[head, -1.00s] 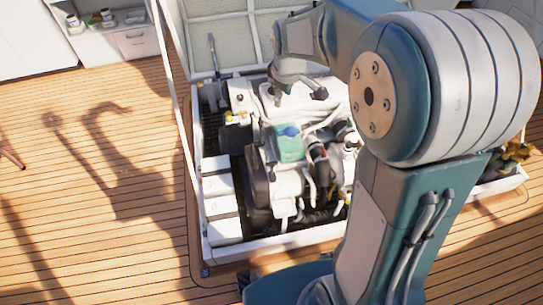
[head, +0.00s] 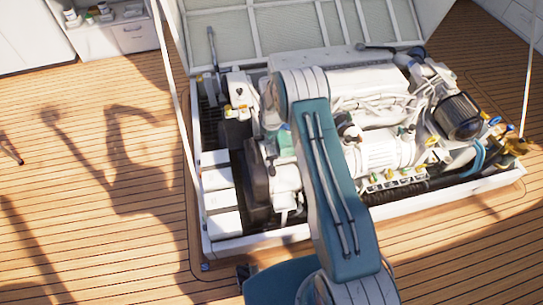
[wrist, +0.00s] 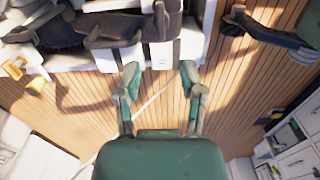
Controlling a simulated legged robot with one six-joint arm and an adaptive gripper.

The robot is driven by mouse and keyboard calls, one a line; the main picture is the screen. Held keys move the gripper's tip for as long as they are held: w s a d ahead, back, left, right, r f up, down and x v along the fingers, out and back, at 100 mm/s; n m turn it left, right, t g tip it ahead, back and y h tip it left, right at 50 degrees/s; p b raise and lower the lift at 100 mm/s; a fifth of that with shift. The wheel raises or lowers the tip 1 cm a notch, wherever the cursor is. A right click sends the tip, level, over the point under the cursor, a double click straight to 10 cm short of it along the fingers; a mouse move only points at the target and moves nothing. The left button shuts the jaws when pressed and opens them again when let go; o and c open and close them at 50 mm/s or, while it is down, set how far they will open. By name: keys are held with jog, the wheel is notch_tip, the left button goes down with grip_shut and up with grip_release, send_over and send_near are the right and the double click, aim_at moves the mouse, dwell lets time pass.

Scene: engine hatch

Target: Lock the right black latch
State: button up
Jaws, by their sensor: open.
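A dark lever that looks like the right black latch (head: 375,46) lies nearly level at the back edge of the engine bay, by the foot of the raised lid (head: 330,25). A similar dark lever (head: 211,48) stands upright at the back left. My gripper (wrist: 160,82) is open, with nothing between its fingers, in the wrist view. White boxes (wrist: 165,53) and deck planks show beyond the fingertips. I cannot make out the right latch in the wrist view. In the head view my arm hides my gripper.
The engine (head: 380,150) fills the bay, with pipes and coloured caps. A white rim (head: 250,240) surrounds it. A thin pole (head: 180,95) rises at the left and another (head: 529,85) at the right. The wooden deck (head: 90,190) is open at the left.

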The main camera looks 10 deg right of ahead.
aim_at(272, 163)
notch_tip(272, 163, down, 11)
dwell(0.5)
grip_shut()
